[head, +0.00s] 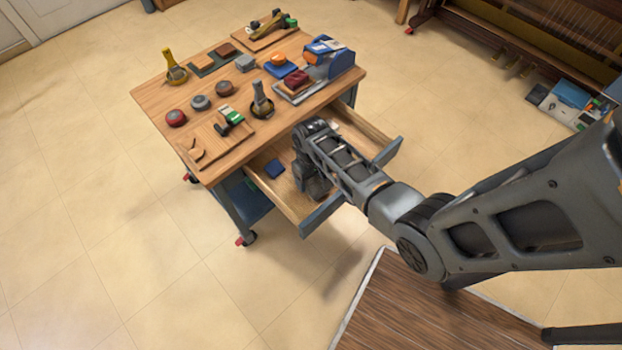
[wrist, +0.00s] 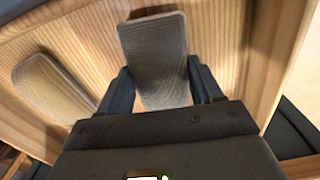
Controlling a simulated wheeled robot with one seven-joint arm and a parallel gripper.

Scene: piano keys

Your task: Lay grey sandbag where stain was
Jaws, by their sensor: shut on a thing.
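My gripper (wrist: 161,82) is shut on a grey, woven-looking rectangular piece that I take for the grey sandbag (wrist: 155,42). One finger presses on each side of it. It is over the wooden floor of the open drawer (wrist: 215,30); I cannot tell whether it touches it. In the head view my gripper (head: 316,186) is down inside the drawer (head: 294,208), and my arm hides what it holds. A second flat, rounded grey-tan piece (wrist: 52,88) lies in the drawer to the left in the wrist view. I see no clear stain.
The wooden table top (head: 150,95) holds round red and grey pieces, a thin board (head: 215,140), brushes and a blue-grey machine (head: 330,65). A dark blue pad (head: 275,168) lies in the drawer's left part. The drawer's walls stand close around my gripper.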

